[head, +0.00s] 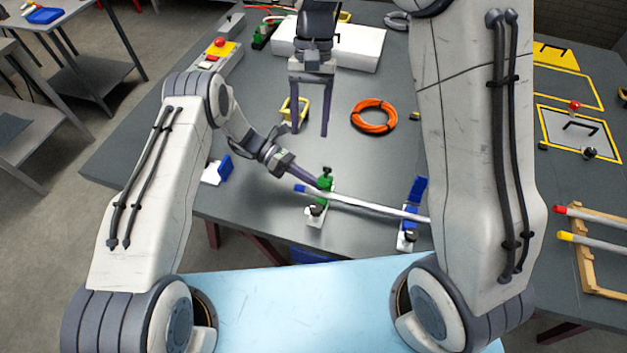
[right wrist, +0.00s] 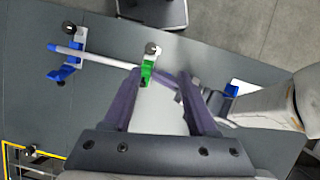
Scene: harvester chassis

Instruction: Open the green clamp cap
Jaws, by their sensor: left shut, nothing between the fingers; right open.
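The green clamp cap (head: 325,183) is on a small white clamp base (head: 316,213) near the table's front edge. A white rod (head: 365,205) with a blue tip runs through this clamp. The cap also shows in the right wrist view (right wrist: 147,72), between my right fingers; I cannot tell whether it is closed over the rod. My left gripper (head: 319,186) is shut and empty, its tips right beside the cap; contact is unclear. My right gripper (head: 310,133) is open and empty, pointing down behind the clamp in the head view.
A blue clamp (head: 417,190) with its cap raised bears the rod's right part, partly behind my right arm. An orange cable coil (head: 374,117), a yellow object (head: 294,108) and a white box (head: 350,46) lie farther back. A wooden rack (head: 583,262) stands right.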

